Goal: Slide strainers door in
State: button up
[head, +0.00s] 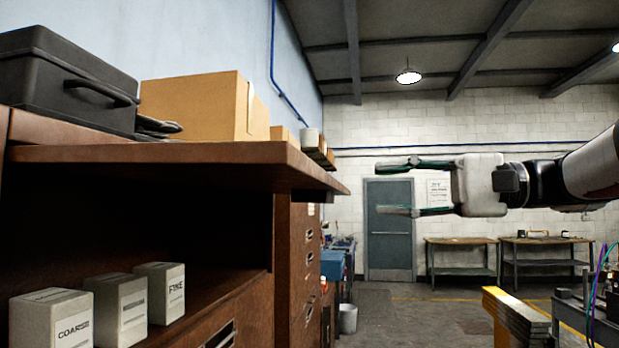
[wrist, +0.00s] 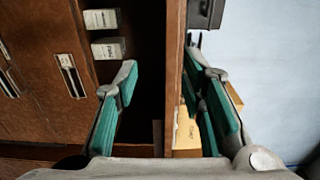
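A brown wooden panel (head: 190,152), which looks like the strainers door, sticks out level above an open, dark cabinet compartment (head: 140,210). White boxes, some labelled COARSE (head: 58,322) and FINE (head: 165,290), stand inside below it. My gripper (head: 388,188) is open and empty, with its fingers pointing left at about the height of the panel's edge, to the right of it. In the wrist view, the panel edge (wrist: 174,70) runs upright between the two spread fingers (wrist: 162,65). I see no finger touching it; the depth between them is unclear.
A dark toolbox (head: 68,85) and a cardboard box (head: 205,105) sit above the panel. Drawers with handles (head: 305,250) are beside the compartment. Workbenches (head: 540,242) and a grey door (head: 389,225) are at the far wall. The space around my gripper looks clear.

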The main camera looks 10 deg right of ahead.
aim_at(328, 179)
jog(key=shift+s+r+b+x, duration=0.1)
jog(key=shift+r+b+x, duration=0.2)
jog(key=shift+x, duration=1.3)
jog(key=shift+s+r+b+x, duration=0.1)
jog(key=shift+r+b+x, duration=0.2)
jog(key=shift+x, duration=1.35)
jog(key=shift+r+b+x, duration=0.25)
jog(key=shift+b+x, duration=0.1)
jog(key=shift+x, duration=1.25)
jog(key=shift+a, duration=0.1)
grip_shut()
